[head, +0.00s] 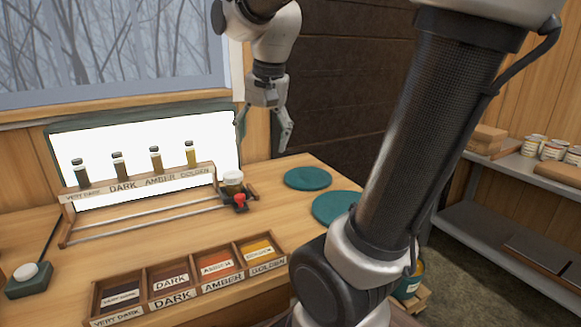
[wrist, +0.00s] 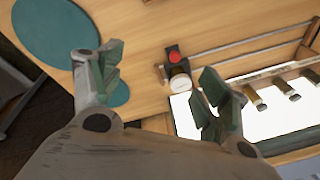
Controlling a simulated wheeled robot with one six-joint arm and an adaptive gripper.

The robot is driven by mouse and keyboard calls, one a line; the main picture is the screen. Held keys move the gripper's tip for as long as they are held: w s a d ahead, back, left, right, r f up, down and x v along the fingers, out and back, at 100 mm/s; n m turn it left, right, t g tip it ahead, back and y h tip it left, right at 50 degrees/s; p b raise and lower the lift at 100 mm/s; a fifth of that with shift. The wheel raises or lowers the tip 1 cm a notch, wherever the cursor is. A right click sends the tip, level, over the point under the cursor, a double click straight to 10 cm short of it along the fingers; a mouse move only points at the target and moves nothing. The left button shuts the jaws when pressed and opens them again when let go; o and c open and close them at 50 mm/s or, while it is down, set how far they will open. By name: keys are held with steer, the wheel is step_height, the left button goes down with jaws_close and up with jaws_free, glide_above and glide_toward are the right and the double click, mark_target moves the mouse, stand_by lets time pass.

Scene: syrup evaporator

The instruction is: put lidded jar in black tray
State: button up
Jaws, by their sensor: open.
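The lidded jar (head: 233,183), with a pale lid and amber contents, stands at the right end of a metal rail rack, beside a red knob. In the wrist view its round white lid (wrist: 180,83) shows between the open fingers, nearer the right one. My gripper (head: 264,138) is open and empty, above and beyond the jar; its green-padded fingers also show in the wrist view (wrist: 160,68).
Several sample vials (head: 156,159) stand on a labelled ledge before a bright panel (head: 222,135). Two teal discs (head: 307,178) lie on the table to the right. A dark device with a white button (head: 27,274) sits at left. Bare wood separates rack and box.

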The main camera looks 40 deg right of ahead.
steer(key=s+f+n+t, duration=0.1)
steer(key=s+f+n, duration=0.3)
steer(key=s+n, duration=0.5)
steer(key=shift+s+t, duration=0.4)
steer(key=shift+s, duration=0.8)
